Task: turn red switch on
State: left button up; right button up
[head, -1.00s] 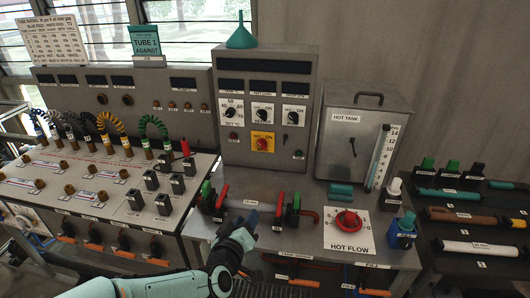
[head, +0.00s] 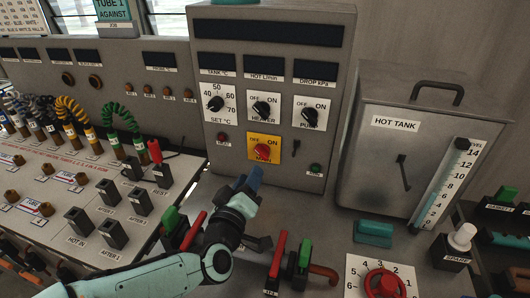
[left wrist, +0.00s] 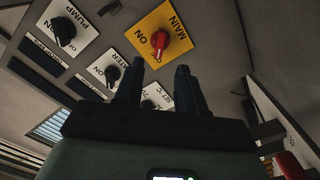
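The red switch (head: 263,152) is a round red knob on a yellow plate labelled MAIN, low on the front of the grey control panel. It also shows in the left wrist view (left wrist: 159,40), upside down, with ON readable beside it. My left gripper (head: 250,182) is in front of the panel, just below the yellow plate in the head view. In the left wrist view its two dark fingers (left wrist: 159,82) stand apart with nothing between them. The knob shows beyond the fingertips, apart from them. My right gripper is out of view.
Black HEATER (head: 261,108) and PUMP (head: 309,114) knobs sit above the red switch, with a SET °C dial (head: 215,104) to their left. A small black toggle (head: 296,147) is to its right. Red-handled and green valves (head: 276,262) stand on the bench below.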

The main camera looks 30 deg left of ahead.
aim_at(260, 155)
pick_arm(q)
jog(key=shift+x, duration=4.75)
jog(key=shift+s, duration=0.15)
grip_shut()
jog(key=shift+r, duration=0.1)
